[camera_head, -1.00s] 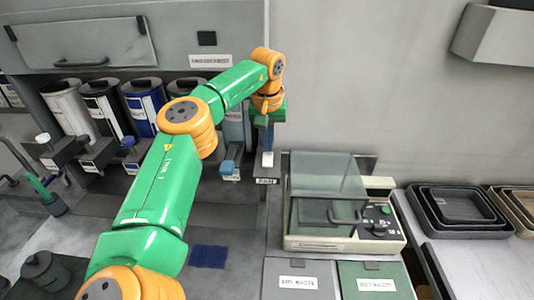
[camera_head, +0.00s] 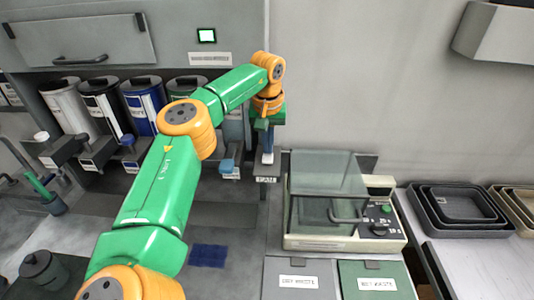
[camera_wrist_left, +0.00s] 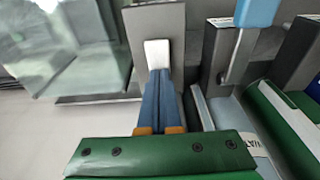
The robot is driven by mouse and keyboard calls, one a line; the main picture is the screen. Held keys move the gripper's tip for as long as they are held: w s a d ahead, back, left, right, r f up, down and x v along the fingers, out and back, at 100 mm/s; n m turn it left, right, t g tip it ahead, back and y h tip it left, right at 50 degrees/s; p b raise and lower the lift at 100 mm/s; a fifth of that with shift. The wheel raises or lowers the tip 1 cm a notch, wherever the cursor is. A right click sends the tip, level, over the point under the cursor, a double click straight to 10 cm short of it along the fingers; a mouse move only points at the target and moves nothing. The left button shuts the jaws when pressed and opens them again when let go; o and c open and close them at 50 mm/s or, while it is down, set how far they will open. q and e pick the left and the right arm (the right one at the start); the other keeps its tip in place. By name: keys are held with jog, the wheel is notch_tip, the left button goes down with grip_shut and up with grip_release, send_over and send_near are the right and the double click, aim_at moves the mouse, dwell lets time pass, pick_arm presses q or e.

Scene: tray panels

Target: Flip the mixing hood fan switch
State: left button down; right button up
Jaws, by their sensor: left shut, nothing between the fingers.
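The fan switch is a white paddle (camera_head: 268,158) on a grey housing at the right end of the hood front, above a small plate marked FAN (camera_head: 267,180). My left gripper (camera_head: 268,148) points down at it, shut and empty, with its tips at the paddle. In the left wrist view the blue-grey fingers (camera_wrist_left: 157,78) are together and reach the white paddle (camera_wrist_left: 157,52). I cannot tell whether they touch it. A small indicator (camera_head: 206,36) on the hood panel is lit with a green border. My right gripper is out of view.
Several canisters (camera_head: 104,106) stand in a row at left, with a blue-handled dispenser (camera_head: 231,158) close left of the switch. A glass-covered balance (camera_head: 375,226) stands right of and below the switch. Nested dark trays (camera_head: 440,228) lie further right.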

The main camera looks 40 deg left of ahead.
pick_arm(q)
notch_tip(320, 180, up, 2)
jog(key=shift+r+p, duration=0.25)
jog(key=shift+p, duration=0.8)
jog(key=shift+r, duration=0.25)
notch_tip(320, 180, up, 4)
jog(key=shift+f, duration=0.1)
